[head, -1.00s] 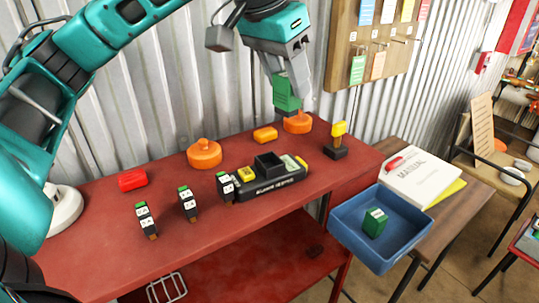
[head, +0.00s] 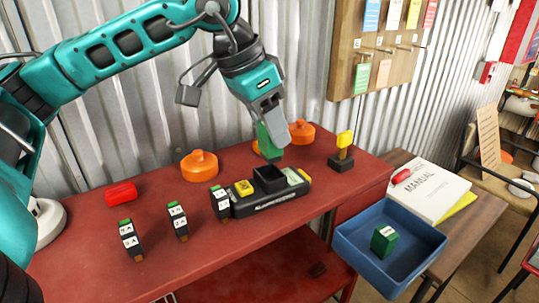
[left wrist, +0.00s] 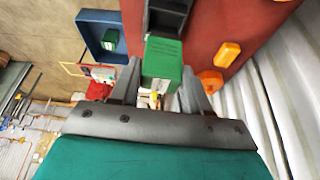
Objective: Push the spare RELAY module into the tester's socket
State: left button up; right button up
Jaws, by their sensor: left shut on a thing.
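My left gripper (head: 273,132) comes down from the upper left, shut on a green relay module (head: 266,143). The module hangs just above and behind the tester's black socket (head: 268,176) and looks apart from it. The tester (head: 270,203) is a long dark box on the red bench, with a yellow part on its left and a pale panel on its right. In the left wrist view the green module (left wrist: 162,62) sits between the fingers, with the dark socket (left wrist: 168,16) beyond it. The module's lower end is partly hidden behind the socket block. My right gripper is not in view.
A blue tray (head: 350,252) holds another green module (head: 384,242). Orange round knobs (head: 199,165), a red block (head: 121,193), several small black modules (head: 178,221) and a yellow-topped post (head: 344,143) stand on the bench (head: 90,262). A corrugated wall is behind.

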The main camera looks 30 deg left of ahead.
aim_at(269, 150)
pick_arm(q)
jog(key=shift+f+b, duration=0.3)
jog(key=shift+f, duration=2.25)
jog(key=shift+f, duration=0.1)
jog(key=o, duration=1.1)
jog(key=shift+r, duration=0.2)
jog(key=p+v, duration=0.1)
jog(key=v, duration=1)
jog(key=shift+s+a+r, duration=0.1)
jog(key=shift+s+r, duration=0.1)
jog(key=shift+r, duration=0.15)
